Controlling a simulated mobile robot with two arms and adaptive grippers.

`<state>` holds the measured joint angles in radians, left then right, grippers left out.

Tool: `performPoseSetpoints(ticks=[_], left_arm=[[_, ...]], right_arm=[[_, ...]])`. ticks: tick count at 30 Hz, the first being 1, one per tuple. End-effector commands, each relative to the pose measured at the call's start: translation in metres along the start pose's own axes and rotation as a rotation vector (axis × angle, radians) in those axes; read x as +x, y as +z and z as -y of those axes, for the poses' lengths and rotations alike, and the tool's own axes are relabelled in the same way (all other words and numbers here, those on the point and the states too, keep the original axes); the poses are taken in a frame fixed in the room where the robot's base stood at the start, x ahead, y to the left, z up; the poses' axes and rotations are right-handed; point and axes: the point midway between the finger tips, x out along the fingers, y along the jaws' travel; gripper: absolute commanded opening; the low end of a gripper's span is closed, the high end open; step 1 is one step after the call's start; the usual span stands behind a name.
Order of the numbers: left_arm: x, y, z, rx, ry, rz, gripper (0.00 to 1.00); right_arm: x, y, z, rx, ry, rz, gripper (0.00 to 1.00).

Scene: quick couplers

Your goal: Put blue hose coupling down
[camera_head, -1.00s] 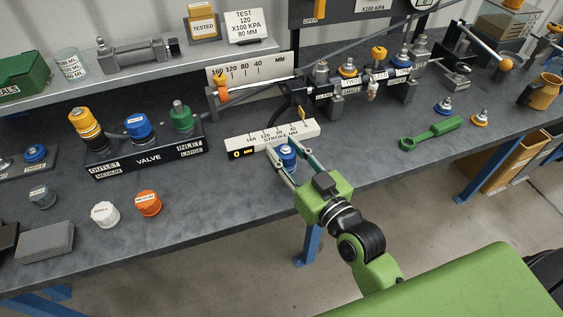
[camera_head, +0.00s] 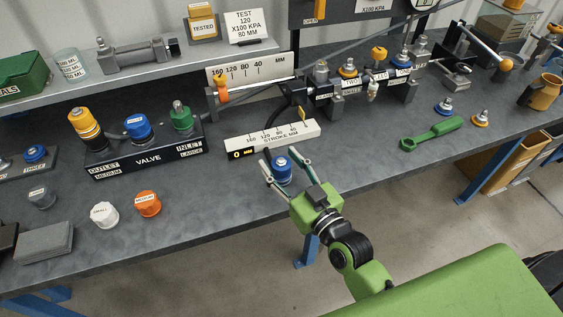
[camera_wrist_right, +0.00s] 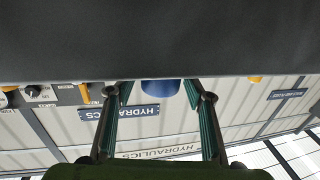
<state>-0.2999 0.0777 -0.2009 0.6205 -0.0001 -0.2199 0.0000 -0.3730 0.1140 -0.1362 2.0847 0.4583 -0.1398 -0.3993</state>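The blue hose coupling (camera_head: 282,170), with a light metal top, stands upright on the grey bench near its front edge, in front of the white stroke scale (camera_head: 272,139). My right gripper (camera_head: 282,157) reaches in from the front right, its fingers spread on either side of the coupling. In the right wrist view the coupling's blue body (camera_wrist_right: 160,87) shows between the two fingers (camera_wrist_right: 158,96), with a gap on each side. The gripper is open and apart from it. My left gripper is not in view.
The valve block (camera_head: 150,158) stands left of the coupling. A white cap (camera_head: 105,214) and an orange cap (camera_head: 148,203) lie at the front left. A green wrench (camera_head: 432,133) lies to the right. Bare bench lies between the orange cap and the coupling.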

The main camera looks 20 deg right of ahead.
Motion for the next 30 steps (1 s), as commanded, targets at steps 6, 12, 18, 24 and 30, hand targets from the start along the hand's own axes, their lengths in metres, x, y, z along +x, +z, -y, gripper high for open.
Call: performPoseSetpoints(ticks=[6, 12, 18, 24, 30], left_arm=[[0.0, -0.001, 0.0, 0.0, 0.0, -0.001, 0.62], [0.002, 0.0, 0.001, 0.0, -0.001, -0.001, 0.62], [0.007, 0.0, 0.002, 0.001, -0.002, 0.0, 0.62], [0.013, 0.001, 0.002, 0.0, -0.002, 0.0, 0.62], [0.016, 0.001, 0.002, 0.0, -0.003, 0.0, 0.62]], right_arm=[[0.0, -0.001, 0.0, 0.0, 0.0, 0.0, 0.48], [-0.014, 0.0, 0.0, -0.002, 0.0, 0.003, 0.48], [-0.052, 0.001, 0.0, -0.001, -0.001, 0.005, 0.48], [-0.088, 0.0, 0.001, -0.001, -0.001, 0.004, 0.48], [-0.112, -0.001, 0.0, -0.001, 0.0, 0.002, 0.48]])
